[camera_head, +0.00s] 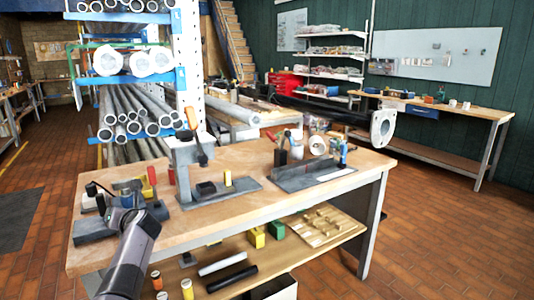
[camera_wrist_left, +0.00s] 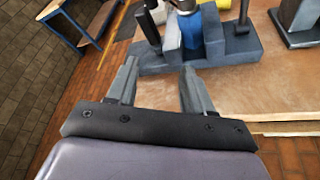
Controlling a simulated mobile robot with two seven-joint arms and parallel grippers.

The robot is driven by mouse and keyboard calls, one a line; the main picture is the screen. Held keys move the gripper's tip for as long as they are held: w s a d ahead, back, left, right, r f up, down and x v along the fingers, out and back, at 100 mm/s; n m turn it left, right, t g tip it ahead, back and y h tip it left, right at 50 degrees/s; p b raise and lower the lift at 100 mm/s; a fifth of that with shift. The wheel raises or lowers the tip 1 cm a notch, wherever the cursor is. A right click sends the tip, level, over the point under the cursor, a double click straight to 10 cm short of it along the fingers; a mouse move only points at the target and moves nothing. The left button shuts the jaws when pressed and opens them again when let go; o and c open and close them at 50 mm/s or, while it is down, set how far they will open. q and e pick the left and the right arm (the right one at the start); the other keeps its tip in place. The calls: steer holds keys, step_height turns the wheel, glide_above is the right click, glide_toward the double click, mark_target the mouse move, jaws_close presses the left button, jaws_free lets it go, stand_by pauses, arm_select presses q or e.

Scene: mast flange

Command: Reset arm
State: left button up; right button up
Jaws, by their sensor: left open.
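My left gripper (camera_head: 130,194) is at the left end of the wooden workbench (camera_head: 325,172), its arm rising from the bottom of the head view. In the left wrist view its two fingers (camera_wrist_left: 157,80) stand apart with nothing between them. They point toward a dark grey fixture (camera_wrist_left: 228,46) holding a blue cylinder (camera_wrist_left: 191,29); I see no grip on it. My right gripper is out of view.
A grey drill-press-like stand (camera_head: 184,170) and an angled grey fixture (camera_head: 312,177) stand on the bench. A black pole with a pale flange plate (camera_head: 376,136) extends above its right end. A pipe rack (camera_head: 180,80) stands behind. Brick floor (camera_head: 450,235) is clear at right.

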arm_select(q)
steer(key=s+a+f+m+t+y, duration=0.1)
steer(key=s+a+f+m+t, duration=0.3)
steer(key=m, duration=0.3)
steer(key=s+d+f+m+g+h, duration=0.1)
steer(key=s+d+f+m+h, duration=0.3)
steer(key=s+d+f+m, duration=0.3)
steer(key=s+d+f+m+g+h, duration=0.1)
steer(key=s+d+f+m+h, duration=0.4)
steer(key=s+m, duration=1)
steer(key=s+d+f+m+g+h, duration=0.1)
steer(key=s+d+f+m+h, duration=0.3)
steer(key=s, duration=1.2)
steer(key=d+f+m, duration=0.4)
steer(key=d+m, duration=0.2)
steer(key=m, duration=0.2)
steer(key=shift+d+f+g+h, duration=0.3)
steer(key=shift+d+f, duration=0.1)
